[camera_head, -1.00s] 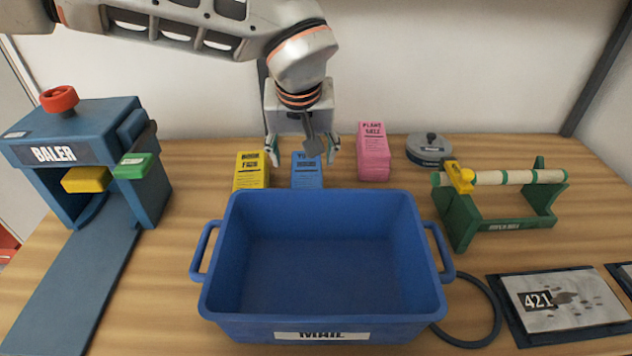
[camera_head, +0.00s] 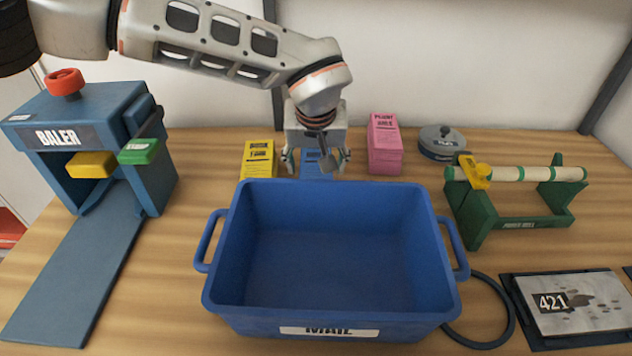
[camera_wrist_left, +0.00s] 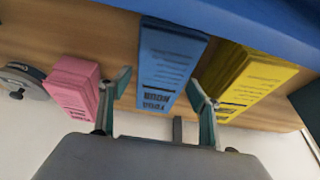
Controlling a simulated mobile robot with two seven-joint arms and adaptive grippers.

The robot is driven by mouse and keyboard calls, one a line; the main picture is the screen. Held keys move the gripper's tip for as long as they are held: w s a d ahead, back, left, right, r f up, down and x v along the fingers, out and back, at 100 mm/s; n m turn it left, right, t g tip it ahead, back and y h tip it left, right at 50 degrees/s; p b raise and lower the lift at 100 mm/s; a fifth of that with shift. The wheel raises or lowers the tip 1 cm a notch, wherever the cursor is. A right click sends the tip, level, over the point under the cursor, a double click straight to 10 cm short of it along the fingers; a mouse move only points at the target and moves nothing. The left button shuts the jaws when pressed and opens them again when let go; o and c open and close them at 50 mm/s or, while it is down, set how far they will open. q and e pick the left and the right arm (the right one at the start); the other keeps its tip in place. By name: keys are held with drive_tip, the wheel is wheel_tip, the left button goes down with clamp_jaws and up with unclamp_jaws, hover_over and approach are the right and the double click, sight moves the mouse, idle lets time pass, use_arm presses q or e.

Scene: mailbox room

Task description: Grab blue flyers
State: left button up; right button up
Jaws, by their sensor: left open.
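The blue flyers (camera_head: 316,164) stand as a stack behind the blue mail bin (camera_head: 330,331), between the yellow and pink stacks. My left gripper (camera_head: 316,163) is open and hangs over the blue stack, with a finger on either side of it. In the left wrist view the blue stack (camera_wrist_left: 166,62) shows between and beyond the two green-grey fingertips of the left gripper (camera_wrist_left: 160,90). I cannot tell whether the fingers touch it. The bin's rim hides the lower part of the stack in the head view. My right gripper is not in view.
The yellow flyers (camera_head: 258,159) and pink flyers (camera_head: 384,146) stand close on either side. The empty bin fills the front. A baler (camera_head: 60,137) stands at left, a round grey tin (camera_head: 442,143) and a green roll stand (camera_head: 480,215) at right.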

use_arm(q)
clamp_jaws()
drive_tip(key=shift+r, duration=0.1)
